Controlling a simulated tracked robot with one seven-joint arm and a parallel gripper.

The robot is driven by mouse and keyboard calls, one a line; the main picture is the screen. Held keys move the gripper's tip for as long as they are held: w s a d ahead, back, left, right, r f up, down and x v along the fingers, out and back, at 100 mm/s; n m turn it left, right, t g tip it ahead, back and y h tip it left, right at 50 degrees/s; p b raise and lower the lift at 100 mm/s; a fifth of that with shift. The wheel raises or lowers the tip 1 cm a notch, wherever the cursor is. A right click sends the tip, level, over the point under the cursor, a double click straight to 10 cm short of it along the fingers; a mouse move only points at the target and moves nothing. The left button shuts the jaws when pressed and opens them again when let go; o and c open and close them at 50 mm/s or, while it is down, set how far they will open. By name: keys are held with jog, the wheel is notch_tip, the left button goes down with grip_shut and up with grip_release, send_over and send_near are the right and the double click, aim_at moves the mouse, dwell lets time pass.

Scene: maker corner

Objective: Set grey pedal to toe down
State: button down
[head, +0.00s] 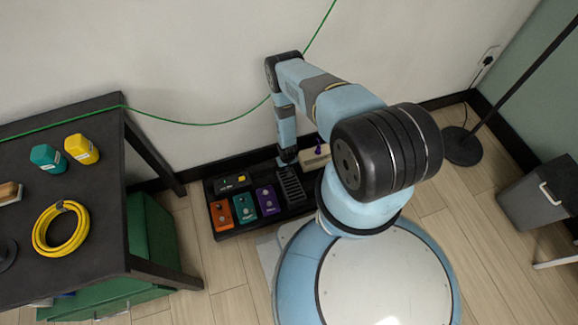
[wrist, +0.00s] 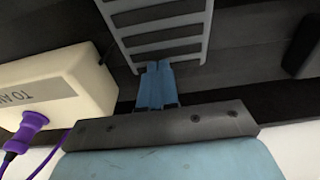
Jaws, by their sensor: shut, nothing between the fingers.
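The grey pedal (head: 291,187) is a ribbed treadle on the black pedalboard at the wall, right of the purple pedal. In the wrist view its slotted grey plate (wrist: 163,27) fills the top middle. My gripper (wrist: 157,68) shows there as two blue fingers shut together, with nothing between them. The fingertips are at the plate's near edge; whether they touch it I cannot tell. In the head view my arm reaches down to the pedal's wall-side end, and the fingertips are not clear. The plate's tilt is hard to judge.
On the pedalboard (head: 226,236) stand orange (head: 222,214), teal (head: 243,206) and purple (head: 266,200) pedals. A cream box (wrist: 60,92) with a purple plug (wrist: 27,130) sits close beside my fingers. A dark table (head: 95,225) stands at left. A green cable runs along the wall.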

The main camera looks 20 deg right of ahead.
jog(key=w+r, duration=0.3)
jog(key=r, duration=1)
jog(key=shift+r, duration=0.25)
